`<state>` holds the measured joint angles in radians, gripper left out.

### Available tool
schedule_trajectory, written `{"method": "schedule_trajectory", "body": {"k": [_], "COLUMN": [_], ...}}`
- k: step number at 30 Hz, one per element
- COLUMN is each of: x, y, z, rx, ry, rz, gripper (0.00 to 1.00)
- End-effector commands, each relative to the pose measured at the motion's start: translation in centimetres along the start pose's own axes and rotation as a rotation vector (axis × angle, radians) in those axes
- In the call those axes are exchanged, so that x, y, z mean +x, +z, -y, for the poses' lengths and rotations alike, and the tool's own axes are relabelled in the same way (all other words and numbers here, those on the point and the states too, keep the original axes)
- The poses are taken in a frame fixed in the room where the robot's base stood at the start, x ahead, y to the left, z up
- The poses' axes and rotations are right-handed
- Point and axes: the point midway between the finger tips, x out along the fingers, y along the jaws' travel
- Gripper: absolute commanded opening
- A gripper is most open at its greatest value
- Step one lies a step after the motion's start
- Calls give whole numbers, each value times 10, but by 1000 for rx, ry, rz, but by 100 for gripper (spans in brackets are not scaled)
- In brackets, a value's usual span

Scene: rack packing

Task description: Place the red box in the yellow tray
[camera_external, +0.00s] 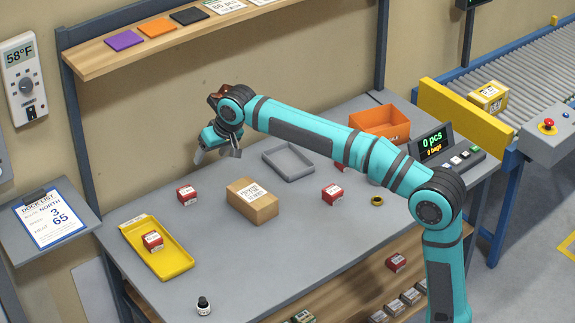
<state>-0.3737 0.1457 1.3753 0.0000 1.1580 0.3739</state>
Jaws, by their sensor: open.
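The yellow tray (176,262) lies at the left front of the grey table. One red box (153,241) with a white label sits inside it. A second red box (187,193) stands on the table behind the tray. A third red box (332,193) stands right of the cardboard box, and another red item (340,165) is partly hidden behind my arm. My gripper (216,157) is open and empty, above the table's back part, behind and to the right of the second red box. It touches nothing that I can see.
A cardboard box (252,201) stands mid-table. A grey tray frame (289,175) and an orange bin (380,139) are behind it. A small dark bottle (204,306) stands at the front edge, and a yellow-black ring (377,201) lies to the right. A shelf (160,46) overhangs the back.

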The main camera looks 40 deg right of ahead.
Motion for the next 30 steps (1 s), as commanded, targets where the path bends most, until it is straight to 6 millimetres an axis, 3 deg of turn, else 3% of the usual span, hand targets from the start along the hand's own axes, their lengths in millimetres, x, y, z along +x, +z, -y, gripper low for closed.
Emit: {"method": "schedule_trajectory", "body": {"k": [3,15,30], "x": [-32,-117,-191], "y": [13,73,184], "z": [-28,-109,-191], "rx": [-1,-19,-55], "ry": [-15,-37,-4], "rz": [-79,-341,-675], "gripper": [67,67,67]}}
